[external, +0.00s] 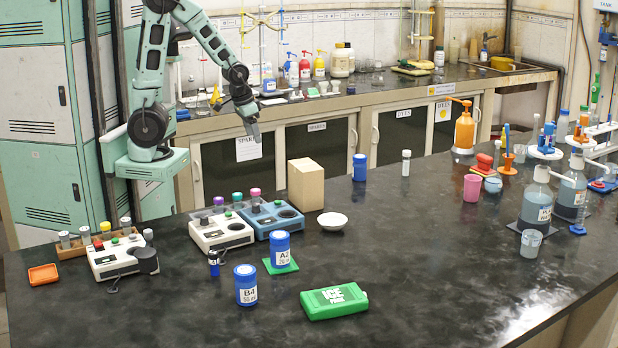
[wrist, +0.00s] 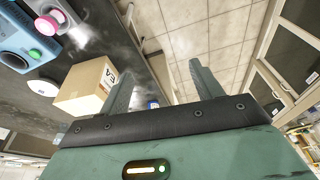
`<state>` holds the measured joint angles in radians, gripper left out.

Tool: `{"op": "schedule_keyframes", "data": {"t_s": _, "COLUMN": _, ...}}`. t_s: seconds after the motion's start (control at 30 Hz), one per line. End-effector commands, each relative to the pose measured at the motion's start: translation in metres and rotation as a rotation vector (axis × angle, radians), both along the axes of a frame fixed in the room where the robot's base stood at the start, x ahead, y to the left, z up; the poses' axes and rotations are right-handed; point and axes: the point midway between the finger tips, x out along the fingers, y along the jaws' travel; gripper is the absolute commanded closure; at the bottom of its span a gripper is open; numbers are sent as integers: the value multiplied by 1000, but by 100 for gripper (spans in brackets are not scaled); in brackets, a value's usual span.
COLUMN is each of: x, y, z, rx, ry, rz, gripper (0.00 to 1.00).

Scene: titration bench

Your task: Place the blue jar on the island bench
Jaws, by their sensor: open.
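Several blue jars stand upright on the black island bench (external: 420,265). One labelled A2 (external: 280,250) is on a green mat (external: 290,266), one labelled B4 (external: 246,286) is in front of it, and a third blue jar (external: 360,168) stands farther back. I cannot tell which one the task means. My gripper (external: 255,138) is open and empty, raised beyond the bench's far edge and left of the cardboard box. In the wrist view, a small bit of blue, apparently a jar (wrist: 153,104), shows beyond the open fingers (wrist: 162,82), partly hidden.
A cardboard box (external: 306,186) stands near the far edge; it also shows in the wrist view (wrist: 86,88). White (external: 222,232) and blue (external: 272,217) instruments, a white bowl (external: 332,221) and a green ice pack (external: 334,301) are nearby. The bench's middle right is clear.

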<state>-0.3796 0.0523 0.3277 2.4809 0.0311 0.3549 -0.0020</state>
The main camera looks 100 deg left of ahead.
Motion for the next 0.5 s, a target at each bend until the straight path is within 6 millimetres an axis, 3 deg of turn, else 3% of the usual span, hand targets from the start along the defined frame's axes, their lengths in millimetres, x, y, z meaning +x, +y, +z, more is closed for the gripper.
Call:
{"op": "schedule_keyframes", "data": {"t_s": 0.03, "x": -23, "y": -10, "z": 6, "rx": -34, "ry": 40, "rz": 2, "gripper": 35}}
{"op": "schedule_keyframes", "data": {"t_s": 0.1, "x": -50, "y": -22, "z": 10, "rx": -79, "ry": 101, "rz": -1, "gripper": 35}}
{"op": "schedule_keyframes", "data": {"t_s": 0.2, "x": -73, "y": -33, "z": 14, "rx": -119, "ry": 155, "rz": -2, "gripper": 35}}
{"op": "schedule_keyframes", "data": {"t_s": 0.5, "x": -83, "y": -37, "z": 15, "rx": -136, "ry": 180, "rz": -3, "gripper": 35}}
